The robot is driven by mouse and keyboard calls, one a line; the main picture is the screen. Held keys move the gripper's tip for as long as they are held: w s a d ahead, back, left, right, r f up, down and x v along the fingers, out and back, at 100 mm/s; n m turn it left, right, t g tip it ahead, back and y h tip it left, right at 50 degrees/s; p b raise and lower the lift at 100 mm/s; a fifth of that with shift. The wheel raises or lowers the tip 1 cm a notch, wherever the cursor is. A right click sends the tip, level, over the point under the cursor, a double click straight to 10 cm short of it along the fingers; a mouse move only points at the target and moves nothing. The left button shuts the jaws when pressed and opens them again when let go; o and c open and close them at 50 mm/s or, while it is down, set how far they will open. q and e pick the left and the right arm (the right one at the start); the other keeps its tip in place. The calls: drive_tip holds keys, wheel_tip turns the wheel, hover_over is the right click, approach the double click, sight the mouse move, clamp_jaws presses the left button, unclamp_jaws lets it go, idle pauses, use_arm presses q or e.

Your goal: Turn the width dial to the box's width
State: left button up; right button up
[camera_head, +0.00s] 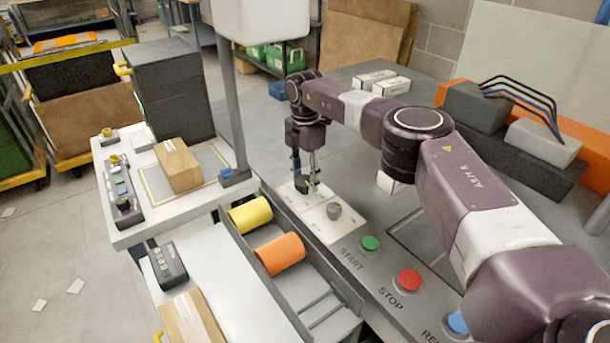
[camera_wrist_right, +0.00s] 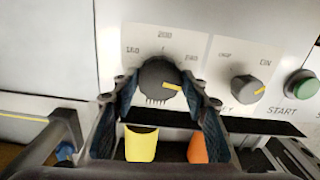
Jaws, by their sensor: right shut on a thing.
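The width dial is a dark round knob with a yellow pointer line (camera_wrist_right: 157,84) on a pale plate marked 200 at the top. The pointer aims right and slightly down in the right wrist view. My right gripper (camera_wrist_right: 160,92) has its two fingers on either side of the knob and is shut on it. In the head view my right gripper (camera_head: 313,184) reaches down to the panel at the dial (camera_head: 301,184). A brown cardboard box (camera_head: 177,166) sits inside a yellow-lined square at left. My left gripper is not in view.
A second knob (camera_head: 334,210) is beside the dial. Green START (camera_head: 369,243), red STOP (camera_head: 409,281) and blue (camera_head: 457,323) buttons line the panel. Yellow (camera_head: 250,215) and orange (camera_head: 280,253) rollers lie in front. Another cardboard box (camera_head: 190,322) lies at the bottom.

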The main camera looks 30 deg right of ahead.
drive_tip(key=n, duration=0.3)
drive_tip(key=shift+n+p, duration=0.3)
drive_tip(key=n, duration=0.3)
drive_tip(key=shift+n, duration=0.3)
drive_tip(key=n, duration=0.3)
drive_tip(key=shift+n, duration=0.4)
drive_tip(key=n, duration=0.8)
drive_tip(key=shift+b, duration=0.4)
drive_tip(key=n, duration=0.4)
drive_tip(key=shift+n, duration=0.3)
drive_tip(key=n, duration=0.4)
drive_tip(key=shift+b, duration=0.35)
drive_tip(key=shift+r+n, duration=0.1)
drive_tip(key=shift+n, duration=1.9)
